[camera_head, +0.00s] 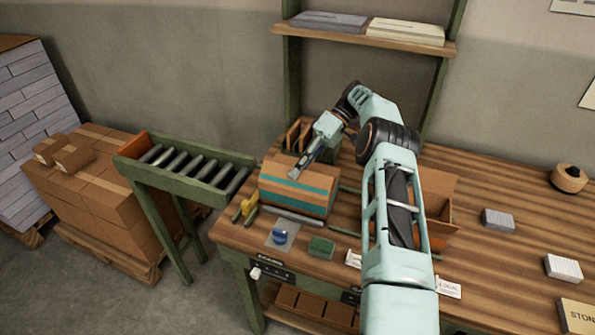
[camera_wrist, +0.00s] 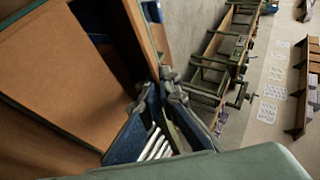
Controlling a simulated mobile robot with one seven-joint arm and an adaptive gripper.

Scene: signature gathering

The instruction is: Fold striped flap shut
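A cardboard box (camera_head: 316,201) with teal stripes stands on the workbench in the head view. Teal bands cross its near side and upper part; I cannot tell exactly which panel is the striped flap. My gripper (camera_head: 293,176) reaches down from the upper right to the box's top, close to its left part. In the wrist view, a brown cardboard panel (camera_wrist: 70,75) with a thin teal edge fills the left. My gripper's fingertips (camera_wrist: 171,78) are close together beside a cardboard edge (camera_wrist: 140,35). No held thing shows between them; contact with the cardboard is unclear.
An open carton (camera_head: 440,195) stands right of my arm. A roller conveyor (camera_head: 195,168) and stacked boxes (camera_head: 105,195) are left of the bench (camera_head: 500,215). A yellow tool (camera_head: 247,205), a blue item (camera_head: 280,236) and a green block (camera_head: 321,247) lie before the striped box.

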